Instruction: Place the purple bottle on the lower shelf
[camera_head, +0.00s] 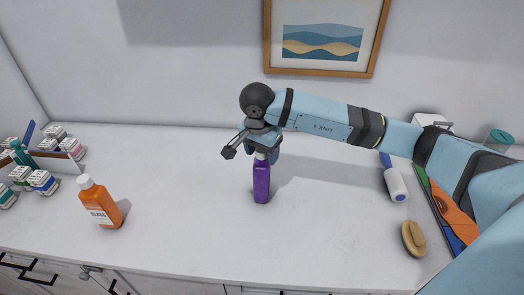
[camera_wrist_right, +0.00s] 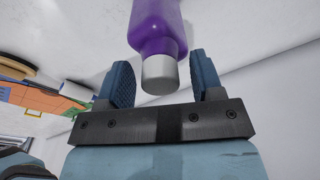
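The purple bottle (camera_head: 262,180) stands upright on the white countertop (camera_head: 190,210), near the middle of the head view. My right gripper (camera_head: 262,148) is above it, reaching down around its top. In the right wrist view, the bottle (camera_wrist_right: 158,25) has a grey-white cap (camera_wrist_right: 159,74) between the two blue fingers of my right gripper (camera_wrist_right: 163,78). The fingers are open, with a gap showing on each side of the cap. My left gripper is not in view. I cannot make out a lower shelf in these views.
An orange bottle (camera_head: 101,203) stands at the left, near a rack of small containers (camera_head: 45,165). A brush (camera_head: 413,239), a lint roller (camera_head: 396,184) and colourful flat items (camera_head: 450,208) lie at the right. Counter around the purple bottle is clear. A framed picture (camera_head: 323,68) hangs behind.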

